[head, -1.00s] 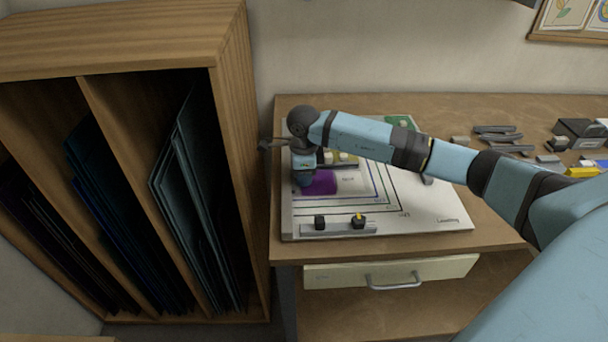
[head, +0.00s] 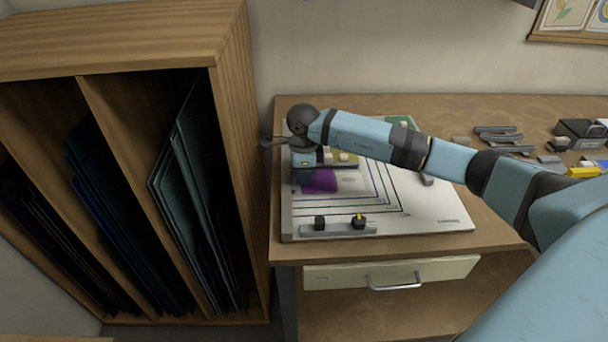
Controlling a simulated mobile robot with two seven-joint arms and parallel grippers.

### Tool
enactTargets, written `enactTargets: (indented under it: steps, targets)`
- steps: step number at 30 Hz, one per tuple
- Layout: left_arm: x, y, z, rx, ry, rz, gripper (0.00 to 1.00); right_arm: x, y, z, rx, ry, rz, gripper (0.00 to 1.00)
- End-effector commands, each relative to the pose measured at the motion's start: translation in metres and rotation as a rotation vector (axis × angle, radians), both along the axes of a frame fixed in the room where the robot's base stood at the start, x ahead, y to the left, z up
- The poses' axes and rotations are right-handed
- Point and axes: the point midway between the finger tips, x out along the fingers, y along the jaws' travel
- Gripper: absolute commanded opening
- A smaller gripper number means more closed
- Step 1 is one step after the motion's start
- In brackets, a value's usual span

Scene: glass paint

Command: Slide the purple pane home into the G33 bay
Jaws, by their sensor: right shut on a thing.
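The purple pane (head: 319,181) is a small dark purple piece at the left part of a white board (head: 435,221) with nested coloured outlines. I cannot tell whether the pane touches the board. The labels on the board are too small to read, so I cannot pick out the G33 bay. My left gripper is not in view.
A wooden rack (head: 232,150) with upright dark glass sheets stands close left of the bench (head: 450,120). A rail with two black knobs (head: 340,229) lies along the board's front edge. Tools (head: 497,137) and small boxes (head: 578,134) lie at the right. A drawer (head: 440,270) is below.

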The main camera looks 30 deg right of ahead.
Motion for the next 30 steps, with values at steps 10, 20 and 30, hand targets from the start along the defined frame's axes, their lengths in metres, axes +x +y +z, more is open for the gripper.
enactTargets:
  steps: [10,20,30]
  targets:
    - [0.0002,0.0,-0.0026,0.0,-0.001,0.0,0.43,0.0056,-0.0011,0.0009,0.004,-0.005,0.002,0.0]
    - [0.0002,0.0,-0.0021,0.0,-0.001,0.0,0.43,0.0047,-0.0001,0.0006,0.004,-0.003,0.003,0.52]
    - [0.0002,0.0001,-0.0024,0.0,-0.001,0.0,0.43,0.0039,0.0008,-0.0006,0.006,0.0,0.005,0.52]
